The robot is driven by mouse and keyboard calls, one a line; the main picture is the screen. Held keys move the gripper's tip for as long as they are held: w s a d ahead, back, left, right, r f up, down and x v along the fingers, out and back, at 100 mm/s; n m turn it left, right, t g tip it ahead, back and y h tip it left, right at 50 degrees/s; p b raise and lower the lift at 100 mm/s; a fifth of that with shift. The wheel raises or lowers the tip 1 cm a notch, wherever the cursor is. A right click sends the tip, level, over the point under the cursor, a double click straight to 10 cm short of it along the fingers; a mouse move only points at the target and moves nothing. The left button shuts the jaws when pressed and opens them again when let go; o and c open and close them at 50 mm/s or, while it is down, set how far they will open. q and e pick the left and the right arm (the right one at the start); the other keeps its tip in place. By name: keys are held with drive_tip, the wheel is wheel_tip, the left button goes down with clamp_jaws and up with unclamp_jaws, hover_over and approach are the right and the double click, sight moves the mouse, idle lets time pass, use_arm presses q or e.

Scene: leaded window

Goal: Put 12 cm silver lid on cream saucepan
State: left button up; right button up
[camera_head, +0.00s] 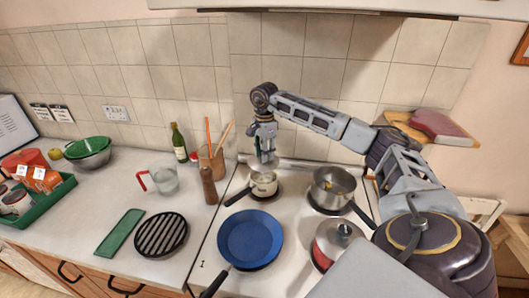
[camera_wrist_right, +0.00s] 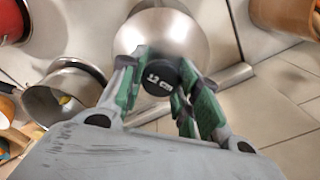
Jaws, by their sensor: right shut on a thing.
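The cream saucepan (camera_head: 265,185) sits on the back left of the stove, its dark handle toward the lower left. My right gripper (camera_head: 264,157) is just above it, pointing down. In the right wrist view this gripper (camera_wrist_right: 158,80) is shut on the black knob, marked 12 cm, of the silver lid (camera_wrist_right: 165,32). The lid's underside and any gap to the saucepan cannot be made out. The saucepan is not clearly seen in the wrist view. My left gripper is not in view.
A steel pot (camera_head: 334,187) with food in it stands right of the saucepan. A blue frying pan (camera_head: 250,238) and a red lidded pot (camera_head: 333,243) are in front. Tiled wall lies behind.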

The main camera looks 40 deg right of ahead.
drive_tip(key=shift+f+b, duration=1.35)
drive_tip(key=shift+f, duration=1.2)
drive_tip(key=shift+f, duration=0.6)
idle(1.4)
idle(0.4)
drive_tip(key=o, duration=1.1)
drive_tip(key=shift+o, duration=0.2)
